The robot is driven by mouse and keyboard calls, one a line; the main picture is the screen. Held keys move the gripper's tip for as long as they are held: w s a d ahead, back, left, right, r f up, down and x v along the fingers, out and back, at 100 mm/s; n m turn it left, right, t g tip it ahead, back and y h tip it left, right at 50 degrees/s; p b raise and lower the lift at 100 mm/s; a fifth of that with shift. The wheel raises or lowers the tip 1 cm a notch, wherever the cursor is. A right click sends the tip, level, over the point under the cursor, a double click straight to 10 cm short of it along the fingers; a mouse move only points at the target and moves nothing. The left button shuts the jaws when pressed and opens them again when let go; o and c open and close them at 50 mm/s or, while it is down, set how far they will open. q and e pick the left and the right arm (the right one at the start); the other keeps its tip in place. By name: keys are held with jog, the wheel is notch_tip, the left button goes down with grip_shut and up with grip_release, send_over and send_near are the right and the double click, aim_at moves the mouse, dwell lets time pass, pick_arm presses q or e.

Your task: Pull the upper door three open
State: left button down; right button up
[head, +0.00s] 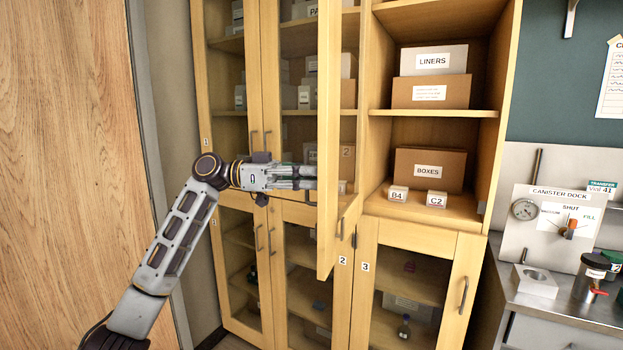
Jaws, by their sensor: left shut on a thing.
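The upper door three (328,120) is a tall wooden-framed panel. It stands swung out towards me, seen nearly edge-on, and the upper right compartment beside it is exposed. My left gripper (311,178) reaches in from the left and meets the outer, left side of this door. Its fingers are shut at the door's handle, which is mostly hidden by the fingers and the steep angle. My right gripper is not in view.
Upper doors one (254,60) and two (272,70) are shut behind my arm. Lower door three (365,300) is shut below. The exposed shelves hold a LINERS box (433,60) and a BOXES box (430,170). A steel bench (560,312) with a canister dock stands at the right.

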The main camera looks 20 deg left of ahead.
pick_arm(q)
jog(key=shift+f, duration=0.1)
jog(key=c, duration=1.9)
grip_release()
jog(key=shift+o, duration=0.2)
jog(key=shift+s, duration=0.1)
jog(key=shift+a, duration=0.1)
jog(key=v, duration=1.1)
jog(key=shift+a, duration=0.4)
